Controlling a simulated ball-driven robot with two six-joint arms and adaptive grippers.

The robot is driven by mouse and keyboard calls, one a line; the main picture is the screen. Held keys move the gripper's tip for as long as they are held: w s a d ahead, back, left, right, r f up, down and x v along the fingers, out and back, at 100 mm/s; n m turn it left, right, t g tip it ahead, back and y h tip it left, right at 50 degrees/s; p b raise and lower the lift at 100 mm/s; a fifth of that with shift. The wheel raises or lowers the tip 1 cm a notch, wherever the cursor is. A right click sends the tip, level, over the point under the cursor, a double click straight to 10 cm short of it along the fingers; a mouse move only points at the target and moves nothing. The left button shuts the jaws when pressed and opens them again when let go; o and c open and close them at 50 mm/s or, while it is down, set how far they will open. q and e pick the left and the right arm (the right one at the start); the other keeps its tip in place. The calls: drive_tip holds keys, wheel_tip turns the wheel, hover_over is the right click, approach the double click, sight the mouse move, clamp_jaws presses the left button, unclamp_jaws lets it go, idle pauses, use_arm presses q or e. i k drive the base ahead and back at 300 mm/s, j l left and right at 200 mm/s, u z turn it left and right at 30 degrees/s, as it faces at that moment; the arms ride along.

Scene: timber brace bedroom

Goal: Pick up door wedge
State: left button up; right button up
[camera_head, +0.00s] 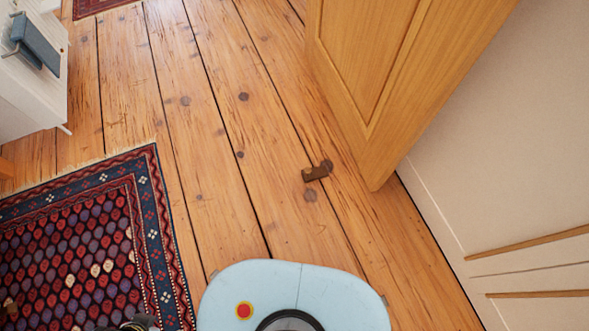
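The door wedge (315,173) is a small brown piece lying on the plank floor, a little left of the door's lower corner and apart from it. It lies ahead of my light blue base, with bare floor between them. A dark part of what looks like my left gripper (140,322) just shows at the bottom edge, over the rug. Its fingers cannot be made out, and no contact with the wedge shows. My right gripper is not in view.
An open wooden door (390,60) stands at the upper right, beside a pale wall (500,150). A patterned rug (80,245) covers the lower left. A white cabinet (35,85) with a blue-grey cloth stands at the upper left. The floor around the wedge is clear.

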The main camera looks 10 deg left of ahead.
sight(308, 174)
drive_tip(key=i+l+u, duration=0.1)
drive_tip(key=l, duration=0.8)
drive_tip(key=u, duration=1.45)
drive_tip(key=i+l, duration=0.15)
drive_tip(key=l, duration=0.2)
drive_tip(key=i+l, duration=0.15)
drive_tip(key=l, duration=0.15)
